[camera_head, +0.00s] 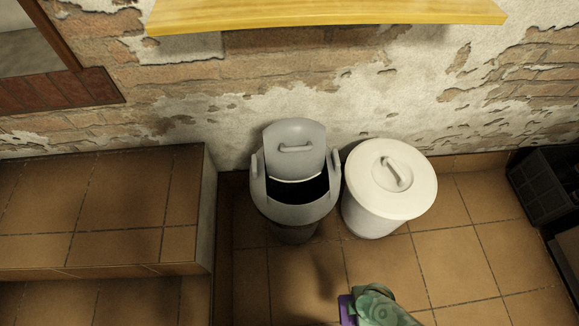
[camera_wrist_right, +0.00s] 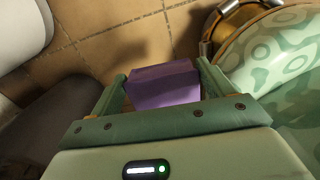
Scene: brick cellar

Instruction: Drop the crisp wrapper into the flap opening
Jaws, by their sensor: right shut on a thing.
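The crisp wrapper (camera_head: 347,311) is a small purple block-like packet at the bottom of the head view. My right gripper (camera_head: 356,300) is shut on it and holds it in front of the bins. In the right wrist view the wrapper (camera_wrist_right: 163,86) sits between the two green fingers. The grey bin (camera_head: 292,213) stands against the wall, with its flap (camera_head: 295,143) tilted up at the back. The dark flap opening (camera_head: 304,189) shows below the flap, farther back than the wrapper and to its left. My left gripper is not in view.
A white bin (camera_head: 374,222) with a closed, handled lid stands right beside the grey bin. A tiled ledge (camera_head: 120,205) rises at the left. A wooden shelf (camera_head: 325,14) juts out above. A dark crate (camera_head: 543,187) is at the far right. The floor before the bins is clear.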

